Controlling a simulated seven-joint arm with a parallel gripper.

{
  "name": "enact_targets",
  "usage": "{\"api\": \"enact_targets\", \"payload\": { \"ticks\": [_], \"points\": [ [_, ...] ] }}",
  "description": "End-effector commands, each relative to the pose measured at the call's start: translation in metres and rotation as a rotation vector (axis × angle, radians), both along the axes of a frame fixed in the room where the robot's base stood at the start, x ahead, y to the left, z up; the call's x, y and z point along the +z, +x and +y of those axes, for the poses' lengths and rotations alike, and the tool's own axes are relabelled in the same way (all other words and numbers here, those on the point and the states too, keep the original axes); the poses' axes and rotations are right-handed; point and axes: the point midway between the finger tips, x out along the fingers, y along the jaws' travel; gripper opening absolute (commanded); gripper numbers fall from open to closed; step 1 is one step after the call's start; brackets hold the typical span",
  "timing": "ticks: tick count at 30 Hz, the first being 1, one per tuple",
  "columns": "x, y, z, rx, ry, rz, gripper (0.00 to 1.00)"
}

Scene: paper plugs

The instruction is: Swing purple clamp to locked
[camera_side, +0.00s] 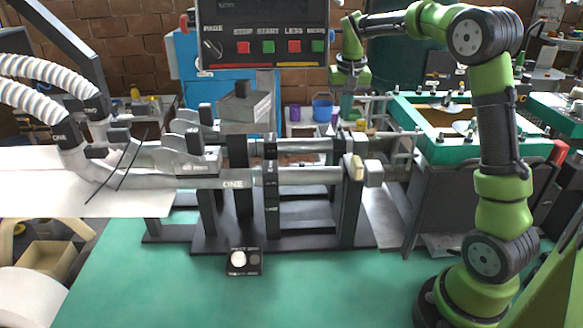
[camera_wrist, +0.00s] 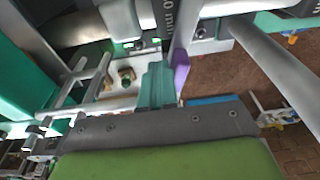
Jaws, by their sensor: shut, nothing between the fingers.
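The purple clamp (camera_wrist: 181,69) shows in the wrist view as a short purple piece just right of my fingers. In the side view a small purple piece (camera_side: 335,116) shows beside my fingers, over the rear tube. My gripper (camera_side: 346,112) points down there from its green hand. In the wrist view my gripper's teal fingers (camera_wrist: 157,85) are together with nothing between them. They are close to the purple clamp; I cannot tell whether they touch it. The clamp's pivot and its lock position are hidden.
A front tube (camera_side: 300,176) marked ONE runs across a black stand (camera_side: 290,240). A control panel (camera_side: 265,48) hangs above the tubes. White paper (camera_side: 70,190) lies at left. A green-framed tray table (camera_side: 465,150) stands at right. The green bench top (camera_side: 330,290) is mostly clear in front.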

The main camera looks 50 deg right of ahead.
Motion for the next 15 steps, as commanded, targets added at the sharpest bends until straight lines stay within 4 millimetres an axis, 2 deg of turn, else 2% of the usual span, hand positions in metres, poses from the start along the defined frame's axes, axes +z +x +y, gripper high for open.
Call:
{"api": "enact_targets", "payload": {
  "ticks": [15],
  "points": [
    [0.0002, 0.0009, -0.0028, -0.001, 0.0, 0.0, 0.0]
  ]
}}
